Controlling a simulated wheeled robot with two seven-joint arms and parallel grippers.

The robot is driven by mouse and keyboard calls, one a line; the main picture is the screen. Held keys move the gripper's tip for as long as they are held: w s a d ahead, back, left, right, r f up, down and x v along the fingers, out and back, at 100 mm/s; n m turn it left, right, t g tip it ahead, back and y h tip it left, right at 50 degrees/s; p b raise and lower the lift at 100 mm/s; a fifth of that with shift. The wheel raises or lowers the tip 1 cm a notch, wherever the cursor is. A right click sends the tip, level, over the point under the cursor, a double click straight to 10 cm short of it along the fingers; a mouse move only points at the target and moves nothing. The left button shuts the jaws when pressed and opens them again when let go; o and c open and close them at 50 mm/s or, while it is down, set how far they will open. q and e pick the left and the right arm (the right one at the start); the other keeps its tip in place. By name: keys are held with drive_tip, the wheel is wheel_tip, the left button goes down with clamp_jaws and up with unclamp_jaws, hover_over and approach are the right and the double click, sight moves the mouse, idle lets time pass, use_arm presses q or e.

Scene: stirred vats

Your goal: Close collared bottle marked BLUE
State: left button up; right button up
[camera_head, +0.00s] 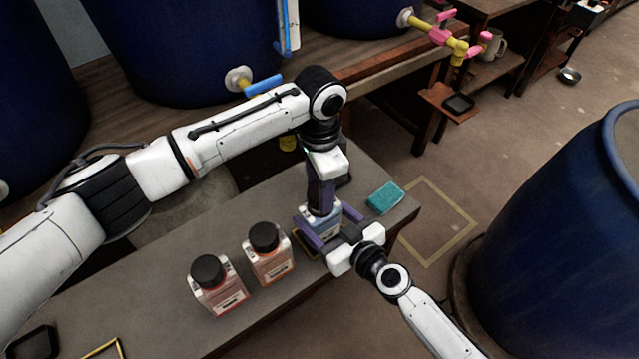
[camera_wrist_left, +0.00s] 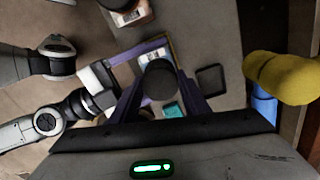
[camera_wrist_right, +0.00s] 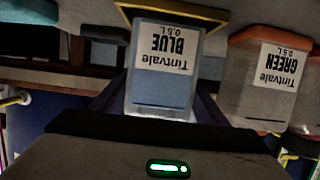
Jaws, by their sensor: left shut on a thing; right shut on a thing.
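The bottle marked BLUE (camera_wrist_right: 165,70) is clear with pale blue liquid and stands at the yellow frame on the bench. It also shows in the head view (camera_head: 318,219). My right gripper (camera_wrist_right: 160,105) is shut on its body, one purple finger on each side. My left gripper (camera_head: 322,195) points down from above, shut on a round black cap (camera_wrist_left: 161,79), directly over the bottle. The bottle's neck and collar are hidden, so I cannot tell whether the cap is seated on it.
Two black-capped bottles (camera_head: 217,287) (camera_head: 268,254) stand left on the bench (camera_head: 165,318); one is marked GREEN (camera_wrist_right: 277,75). A teal sponge (camera_head: 385,197) lies at the bench's right end. A blue vat (camera_head: 560,230) stands at right. Vats with taps (camera_head: 263,84) are behind.

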use_arm(q)
drive_tip(key=shift+f, duration=0.7)
idle(0.5)
drive_tip(key=o, duration=1.1)
wheel_tip(320, 180, up, 12)
use_arm(e)
drive_tip(key=o, duration=1.6)
